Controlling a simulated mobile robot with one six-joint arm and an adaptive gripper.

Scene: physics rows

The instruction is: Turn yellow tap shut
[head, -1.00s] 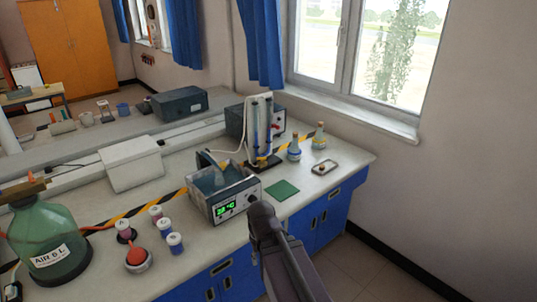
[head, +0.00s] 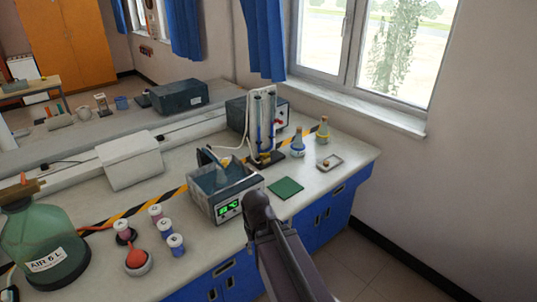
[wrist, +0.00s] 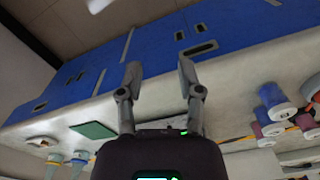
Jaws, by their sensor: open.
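A stand with upright glass tubes (head: 264,120) and blue parts is at the back of the bench in the head view. A small yellow spot (head: 265,156) shows low on it; it may be the yellow tap, but its handle is too small to read. My gripper (head: 256,200) is in front of the bath with the green display, nearer than the stand and apart from it. In the wrist view my gripper (wrist: 160,68) has its two fingers spread, with nothing between them. The wrist view does not clearly show the tap.
The water bath (head: 228,195) stands between my gripper and the back of the bench. A green mat (head: 286,188), two flasks (head: 298,145) and a small tray (head: 329,162) are to the right. Several small jars (head: 155,213) and a large green bottle (head: 45,245) are at left.

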